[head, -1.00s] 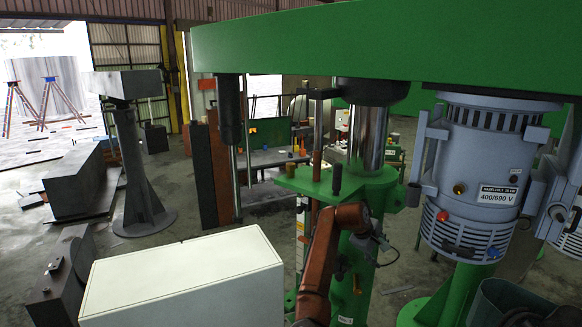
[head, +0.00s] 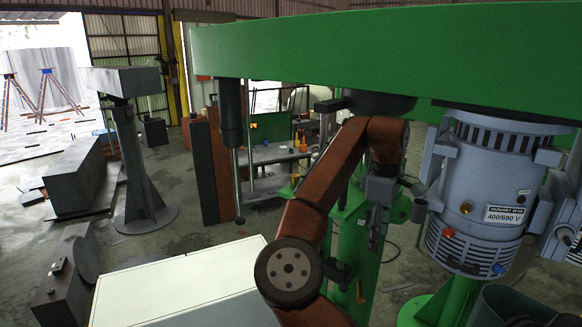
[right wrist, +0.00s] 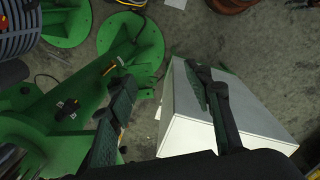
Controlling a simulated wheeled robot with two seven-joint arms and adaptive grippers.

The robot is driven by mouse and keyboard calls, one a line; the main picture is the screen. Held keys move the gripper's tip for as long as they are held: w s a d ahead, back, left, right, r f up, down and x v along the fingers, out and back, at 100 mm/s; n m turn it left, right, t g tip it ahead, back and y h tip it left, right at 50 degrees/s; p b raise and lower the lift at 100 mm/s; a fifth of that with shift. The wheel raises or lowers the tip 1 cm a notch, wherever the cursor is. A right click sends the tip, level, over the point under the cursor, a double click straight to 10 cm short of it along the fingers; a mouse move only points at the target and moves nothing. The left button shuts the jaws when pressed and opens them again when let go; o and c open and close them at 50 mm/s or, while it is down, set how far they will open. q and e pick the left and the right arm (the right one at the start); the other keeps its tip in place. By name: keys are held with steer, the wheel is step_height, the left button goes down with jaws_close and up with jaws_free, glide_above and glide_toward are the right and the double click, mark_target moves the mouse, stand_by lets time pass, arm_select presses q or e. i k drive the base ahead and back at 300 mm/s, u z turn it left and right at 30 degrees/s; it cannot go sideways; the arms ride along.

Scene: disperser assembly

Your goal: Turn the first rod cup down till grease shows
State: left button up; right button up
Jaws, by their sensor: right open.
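My right gripper (head: 376,236) hangs in front of the green column (head: 350,262) in the head view, with its fingers pointing down. In the right wrist view its two fingers (right wrist: 160,76) are apart with nothing between them. A small dark cup-like part (head: 419,210) shows just right of the gripper; I cannot tell if it is the first rod cup. No grease can be made out. My arm hides much of the column and its upper plate. A black knob (right wrist: 67,109) sits on green metal in the right wrist view. My left gripper is out of view.
A green beam (head: 380,50) spans overhead, close above my right arm. A grey motor (head: 490,190) stands at the right. A white cabinet (head: 170,280) is at the front left and lies beneath the fingers in the wrist view. A thin vertical rod (head: 238,185) hangs left.

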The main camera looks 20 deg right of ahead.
mark_target(293, 178)
steer(key=i, duration=1.8)
